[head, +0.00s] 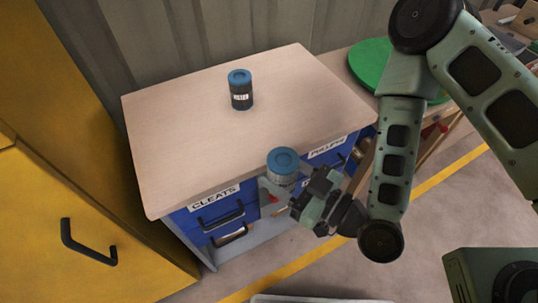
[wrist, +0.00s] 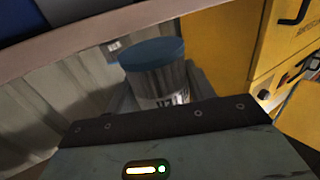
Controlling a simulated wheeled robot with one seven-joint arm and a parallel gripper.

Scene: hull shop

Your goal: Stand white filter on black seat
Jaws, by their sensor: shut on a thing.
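The white filter (head: 283,163), a pale ribbed cylinder with a blue cap, is held in my gripper (head: 283,185). In the head view it is about upright, by the front edge of the bench top. In the wrist view the filter (wrist: 158,78) shows its blue cap, pale body and part of a dark-lettered label between the fingers; its lower end is hidden by the gripper body. I cannot make out a separate black seat.
The pale bench top (head: 190,135) is mostly bare, above blue drawers (head: 215,212) with labels and black handles. A yellow cabinet (head: 60,190) stands at the left. A green round thing (head: 368,62) lies on a lower bench at the back right. A corrugated wall is behind.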

